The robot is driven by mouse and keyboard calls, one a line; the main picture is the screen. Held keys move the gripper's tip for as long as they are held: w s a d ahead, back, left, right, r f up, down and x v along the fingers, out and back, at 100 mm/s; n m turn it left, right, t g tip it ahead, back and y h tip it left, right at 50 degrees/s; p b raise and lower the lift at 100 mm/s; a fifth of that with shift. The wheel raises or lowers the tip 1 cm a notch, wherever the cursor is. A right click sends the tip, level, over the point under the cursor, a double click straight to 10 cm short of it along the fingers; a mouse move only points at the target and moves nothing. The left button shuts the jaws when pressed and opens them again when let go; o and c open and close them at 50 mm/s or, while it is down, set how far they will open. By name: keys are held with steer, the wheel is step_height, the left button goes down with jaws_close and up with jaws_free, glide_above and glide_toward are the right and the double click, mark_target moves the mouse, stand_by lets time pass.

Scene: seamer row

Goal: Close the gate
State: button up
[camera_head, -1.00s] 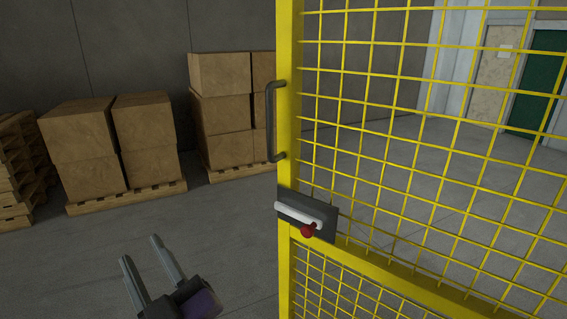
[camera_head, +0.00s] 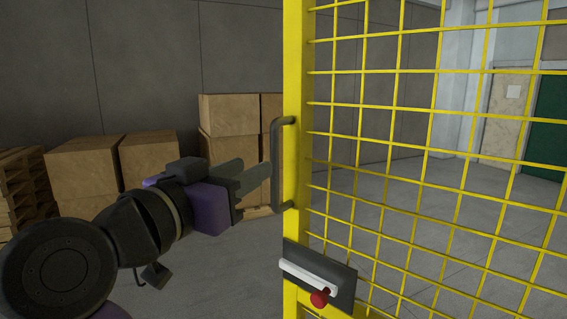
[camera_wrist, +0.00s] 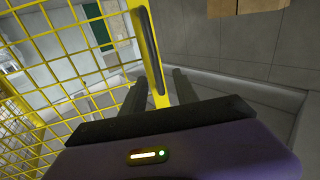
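The gate is a yellow frame with wire mesh (camera_head: 297,70), filling the right half of the head view; it also shows in the wrist view (camera_wrist: 158,85). A dark upright pull handle (camera_head: 275,165) is on its left post. Below it is a dark latch plate (camera_head: 345,285) with a white lever (camera_head: 306,276) and a red knob (camera_head: 319,299). My gripper (camera_head: 256,172) is open and empty, just left of the handle, fingers pointing towards it. In the wrist view the handle (camera_wrist: 147,48) appears between my spread fingers (camera_wrist: 157,80); whether they touch it I cannot tell.
Stacked cardboard boxes (camera_head: 84,172) on pallets stand along the grey back wall, with bare pallets (camera_head: 22,190) at far left. A green door (camera_head: 552,125) and a pale panel (camera_head: 508,115) are behind the mesh. The floor behind the gate is clear.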

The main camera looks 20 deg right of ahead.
steer(key=p, duration=0.1)
glide_above(275, 203)
steer(key=shift+w+d+f+g, duration=0.15)
steer(key=shift+w+f+g, duration=0.2)
steer(key=shift+f, duration=0.1)
jaws_close()
stand_by(1.4)
